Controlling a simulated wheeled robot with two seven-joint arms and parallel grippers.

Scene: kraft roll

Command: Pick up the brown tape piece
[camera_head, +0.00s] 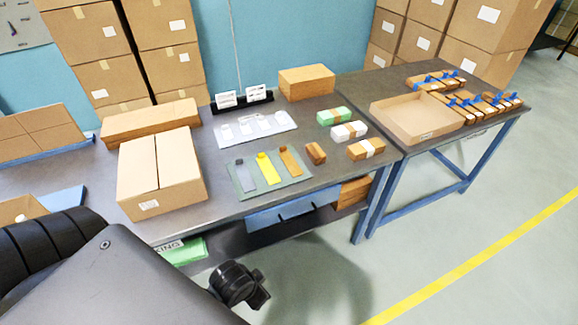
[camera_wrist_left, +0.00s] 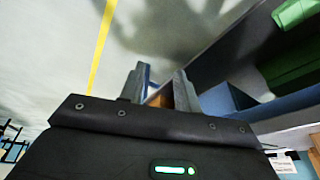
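The brown tape piece (camera_head: 291,161) lies on a grey-green mat (camera_head: 243,189) on the near table, right of a yellow strip (camera_head: 268,169) and a grey strip (camera_head: 244,176). A dark arm part of mine fills the lower left of the head view, in front of the table, well away from the mat. My left gripper (camera_wrist_left: 160,82) shows in the left wrist view with its two fingers apart and nothing held between them. The tape piece cannot be made out in that view. My right gripper is in neither view.
A closed carton (camera_head: 160,174) stands left of the mat. A small brown block (camera_head: 315,153) and wrapped bundles lie to its right. A white tray (camera_head: 254,129) lies behind. An open box (camera_head: 415,118) stands on the right table. The floor in front is clear.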

